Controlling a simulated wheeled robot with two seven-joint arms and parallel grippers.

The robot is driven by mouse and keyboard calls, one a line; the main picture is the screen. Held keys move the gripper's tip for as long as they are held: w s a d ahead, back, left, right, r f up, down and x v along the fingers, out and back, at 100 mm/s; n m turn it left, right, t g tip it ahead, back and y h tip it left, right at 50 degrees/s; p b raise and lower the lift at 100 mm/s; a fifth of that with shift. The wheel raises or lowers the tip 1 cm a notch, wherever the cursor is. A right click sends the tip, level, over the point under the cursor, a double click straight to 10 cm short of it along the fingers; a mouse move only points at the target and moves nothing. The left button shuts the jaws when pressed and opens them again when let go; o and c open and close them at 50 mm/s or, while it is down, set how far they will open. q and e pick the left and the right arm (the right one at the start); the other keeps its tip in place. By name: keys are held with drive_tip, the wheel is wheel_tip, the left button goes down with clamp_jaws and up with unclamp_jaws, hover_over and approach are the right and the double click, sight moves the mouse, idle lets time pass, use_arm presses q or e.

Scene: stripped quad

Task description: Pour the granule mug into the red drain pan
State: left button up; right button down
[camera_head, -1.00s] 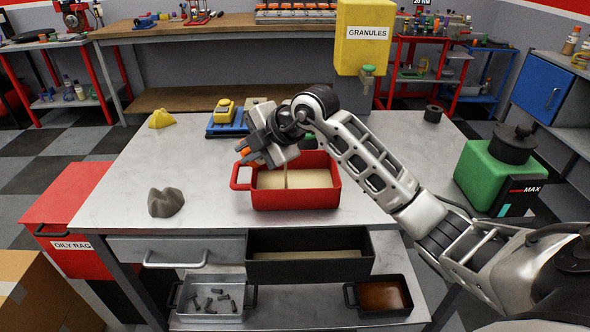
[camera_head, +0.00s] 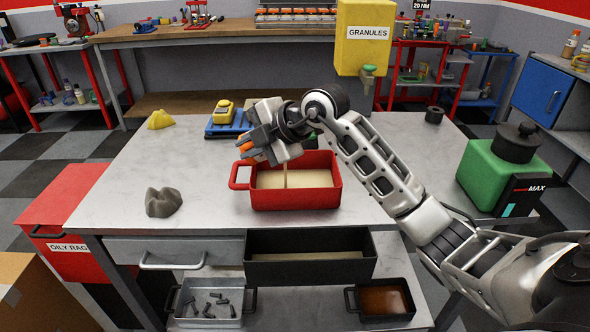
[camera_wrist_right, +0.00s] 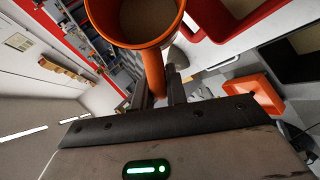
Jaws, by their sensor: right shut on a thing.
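The red drain pan (camera_head: 292,200) stands on the metal workbench, with a layer of pale granules inside. My right gripper (camera_head: 262,148) is above the pan's back left part, shut on the orange granule mug (camera_head: 247,150). In the right wrist view the mug (camera_wrist_right: 135,37) shows brown granules inside, and its handle (camera_wrist_right: 154,72) is between my fingers (camera_wrist_right: 158,92). In the head view the gripper hides most of the mug. A thin pale stream falls from it into the pan. My left gripper is not in view.
A yellow granules dispenser (camera_head: 364,40) is at the back. A green container (camera_head: 497,172) stands at the right. A grey-brown lump (camera_head: 163,203) and a yellow object (camera_head: 160,120) are on the left. A black tray (camera_head: 310,270) is below the front edge. The bench's left part is mostly clear.

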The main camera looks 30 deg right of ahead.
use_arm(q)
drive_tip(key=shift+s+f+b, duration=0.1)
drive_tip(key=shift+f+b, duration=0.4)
use_arm(e)
drive_tip(key=shift+d, duration=0.1)
use_arm(q)
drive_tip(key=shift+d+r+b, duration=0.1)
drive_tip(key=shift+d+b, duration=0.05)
drive_tip(key=shift+b, duration=0.25)
use_arm(e)
drive_tip(key=shift+s+r+t+y, duration=0.1)
drive_tip(key=shift+r+t+y, duration=0.05)
drive_tip(key=shift+t+y, duration=0.15)
use_arm(q)
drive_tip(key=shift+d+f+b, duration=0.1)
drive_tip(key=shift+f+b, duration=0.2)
drive_tip(key=shift+b, duration=0.1)
use_arm(e)
drive_tip(key=shift+d+r, duration=0.15)
use_arm(q)
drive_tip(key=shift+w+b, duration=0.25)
drive_tip(key=shift+b, duration=0.2)
use_arm(e)
drive_tip(key=shift+s+r+t+y, duration=0.1)
drive_tip(key=shift+t+y, duration=0.2)
